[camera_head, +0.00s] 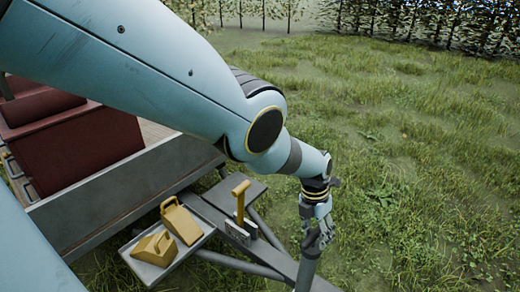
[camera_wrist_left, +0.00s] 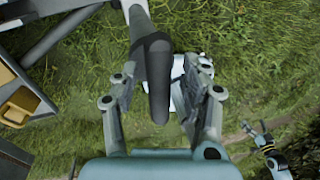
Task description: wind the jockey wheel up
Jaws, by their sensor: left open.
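The jockey wheel's grey post (camera_head: 306,272) shows at the drawbar's front end, below my left gripper (camera_head: 318,236). In the left wrist view, a dark handle (camera_wrist_left: 158,85) hangs from a grey tube (camera_wrist_left: 139,18) and lies between the fingers of my left gripper (camera_wrist_left: 160,76). The fingers are open, one on each side of the handle; I cannot tell whether either touches it. The wheel itself is not clearly seen. My right gripper (camera_wrist_left: 252,132) shows small at the lower right of the left wrist view, over grass and away from the handle; its jaws are too small to judge.
A grey trailer (camera_head: 130,185) carries dark red crates (camera_head: 70,140). Two yellow wedges (camera_head: 182,222) sit on a grey tray (camera_head: 150,277) beside the drawbar. A yellow-handled lever (camera_head: 240,200) stands on the drawbar (camera_head: 262,250). Grass to the right is open.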

